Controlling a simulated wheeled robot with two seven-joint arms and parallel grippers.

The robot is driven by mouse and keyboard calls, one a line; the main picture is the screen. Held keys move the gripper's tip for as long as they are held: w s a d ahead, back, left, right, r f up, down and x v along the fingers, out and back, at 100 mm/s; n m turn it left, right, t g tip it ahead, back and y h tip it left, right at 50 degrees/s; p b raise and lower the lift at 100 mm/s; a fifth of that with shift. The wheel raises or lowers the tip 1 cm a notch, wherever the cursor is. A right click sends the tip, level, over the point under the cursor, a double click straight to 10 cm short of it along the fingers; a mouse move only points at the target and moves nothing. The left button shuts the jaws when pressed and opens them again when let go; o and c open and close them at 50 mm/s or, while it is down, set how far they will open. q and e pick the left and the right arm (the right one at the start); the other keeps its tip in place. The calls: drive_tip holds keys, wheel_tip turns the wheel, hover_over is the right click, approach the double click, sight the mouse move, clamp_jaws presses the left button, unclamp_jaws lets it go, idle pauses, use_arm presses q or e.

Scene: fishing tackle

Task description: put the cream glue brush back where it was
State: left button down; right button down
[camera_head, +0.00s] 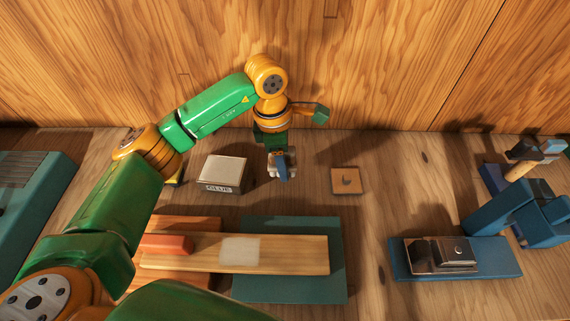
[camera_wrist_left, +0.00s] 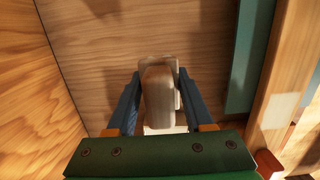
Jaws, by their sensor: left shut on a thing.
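My left gripper (camera_head: 282,165) is shut on a pale, cream-brown piece, which I take to be the cream glue brush. In the left wrist view the brush (camera_wrist_left: 158,98) sits between the two blue fingers of the gripper (camera_wrist_left: 158,108), over bare bench. In the head view the gripper mostly hides it, and its lower end cannot be made out. The gripper is between a pale box marked GLUE (camera_head: 222,172), to its left, and a small tan square block (camera_head: 345,181) with a dark round spot, to its right. Whether the brush touches the bench cannot be told.
A long wooden board (camera_head: 300,255) with a pale patch lies across a teal mat (camera_head: 300,288) in front. A blue vise-like stand (camera_head: 505,262) with a metal block and a hammer (camera_head: 523,168) are at right. The wooden wall (camera_head: 400,60) rises behind. Bench right of the tan block is clear.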

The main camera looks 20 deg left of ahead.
use_arm(q)
drive_tip(key=f, duration=0.1)
drive_tip(key=f+p, duration=0.1)
drive_tip(key=f, duration=0.1)
drive_tip(key=shift+w+a+f+p, duration=0.1)
drive_tip(key=shift+w+f+p, duration=0.15)
drive_tip(key=shift+f+p, duration=0.1)
drive_tip(key=shift+f+b, duration=0.35)
drive_tip(key=shift+c, duration=1.4)
unclamp_jaws()
drive_tip(key=shift+r, duration=0.1)
drive_tip(key=shift+r+p, duration=0.35)
drive_tip(key=shift+p, duration=0.1)
drive_tip(key=r+b, duration=0.1)
drive_tip(key=r, duration=0.2)
drive_tip(key=r+b, duration=0.1)
drive_tip(key=r, duration=0.3)
drive_tip(key=a+r, duration=0.1)
drive_tip(key=r, duration=0.2)
drive_tip(key=shift+s+a+r+b, duration=0.15)
drive_tip(key=shift+r+b, duration=0.1)
drive_tip(key=shift+b, duration=0.15)
drive_tip(key=shift+r, duration=0.55)
